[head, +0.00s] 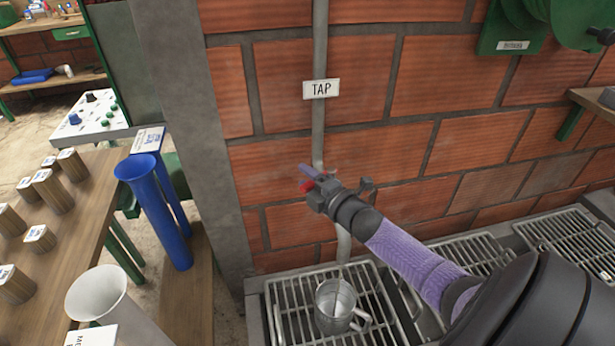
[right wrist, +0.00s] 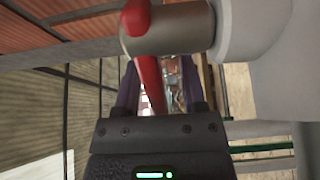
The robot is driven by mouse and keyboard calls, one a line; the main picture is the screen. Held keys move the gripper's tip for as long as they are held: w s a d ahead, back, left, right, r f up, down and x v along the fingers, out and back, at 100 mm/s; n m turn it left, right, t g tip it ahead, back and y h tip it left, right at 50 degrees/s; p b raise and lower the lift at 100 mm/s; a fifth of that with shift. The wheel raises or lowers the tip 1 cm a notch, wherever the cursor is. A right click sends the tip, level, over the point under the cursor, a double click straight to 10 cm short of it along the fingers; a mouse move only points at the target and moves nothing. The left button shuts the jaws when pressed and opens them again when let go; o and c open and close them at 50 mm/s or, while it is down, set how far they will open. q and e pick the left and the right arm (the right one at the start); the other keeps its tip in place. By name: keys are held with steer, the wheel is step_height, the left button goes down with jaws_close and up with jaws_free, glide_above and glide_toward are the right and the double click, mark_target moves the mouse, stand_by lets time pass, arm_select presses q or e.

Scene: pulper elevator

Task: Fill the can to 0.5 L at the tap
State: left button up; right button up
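A small metal can (head: 333,318) with a side handle stands upright on a grated drain under the tap. Its mouth faces up, but I cannot read a water level in it. In the right wrist view, the tap's metal body (right wrist: 168,32) and red lever (right wrist: 148,78) show. The purple fingers (right wrist: 160,88) stand apart, with the lever between them, closer to the left finger. My left gripper is out of view.
Metal grates (head: 562,238) run along the brick wall to the right. A wooden table (head: 75,235) with several wooden blocks stands left, with blue tubes (head: 160,215) and a pale cup (head: 100,297) nearby. A green reel (head: 580,22) is mounted upper right.

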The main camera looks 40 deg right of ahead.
steer(key=s+p, duration=0.2)
steer(key=s, duration=0.7)
steer(key=shift+s+p, duration=0.25)
steer(key=shift+p, duration=0.15)
steer(key=shift+s, duration=0.2)
